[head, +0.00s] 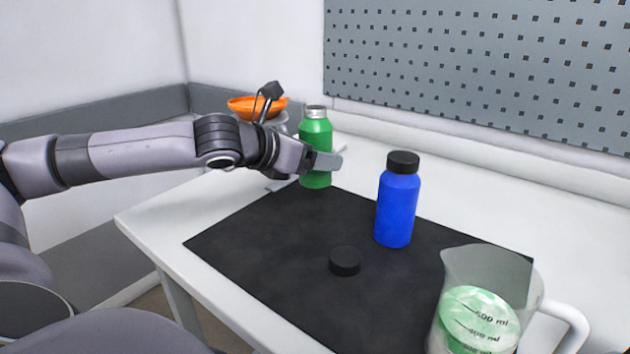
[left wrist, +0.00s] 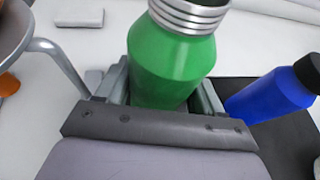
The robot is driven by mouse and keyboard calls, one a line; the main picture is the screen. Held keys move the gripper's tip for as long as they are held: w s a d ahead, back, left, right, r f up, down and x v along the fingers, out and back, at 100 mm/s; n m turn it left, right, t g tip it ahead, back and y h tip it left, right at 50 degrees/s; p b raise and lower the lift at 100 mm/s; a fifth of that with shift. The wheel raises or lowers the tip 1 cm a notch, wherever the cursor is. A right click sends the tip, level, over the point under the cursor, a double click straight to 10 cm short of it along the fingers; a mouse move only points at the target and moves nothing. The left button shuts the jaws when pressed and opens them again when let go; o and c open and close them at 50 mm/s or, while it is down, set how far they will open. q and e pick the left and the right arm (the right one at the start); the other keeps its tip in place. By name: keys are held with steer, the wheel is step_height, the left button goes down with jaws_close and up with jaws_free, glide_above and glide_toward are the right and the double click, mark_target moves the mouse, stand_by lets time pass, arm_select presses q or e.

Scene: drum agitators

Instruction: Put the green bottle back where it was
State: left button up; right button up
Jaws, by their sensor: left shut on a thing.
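The green bottle (head: 315,130) stands upright, or nearly so, at the far left edge of the black mat (head: 270,255). Its silver threaded neck is uncapped. My left gripper (head: 322,162) is shut around its lower body. In the left wrist view the green bottle (left wrist: 172,62) sits between the two fingers. I cannot tell whether its base touches the surface. My right gripper is not in view.
A capped blue bottle (head: 397,205) and a loose black cap (head: 345,261) are on the mat. A clear beaker (head: 490,265) with green liquid stands at the front right. An orange dish (head: 250,107) is behind my left wrist. A pegboard (head: 480,65) hangs behind.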

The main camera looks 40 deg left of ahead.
mark_target(315, 175)
arm_select(q)
step_height(315, 175, down, 4)
steer(key=shift+r+b, duration=0.1)
steer(key=shift+b, duration=0.95)
steer(key=shift+r, duration=0.1)
steer(key=shift+f, duration=0.2)
steer(key=o, duration=1.3)
steer(key=shift+c, duration=0.2)
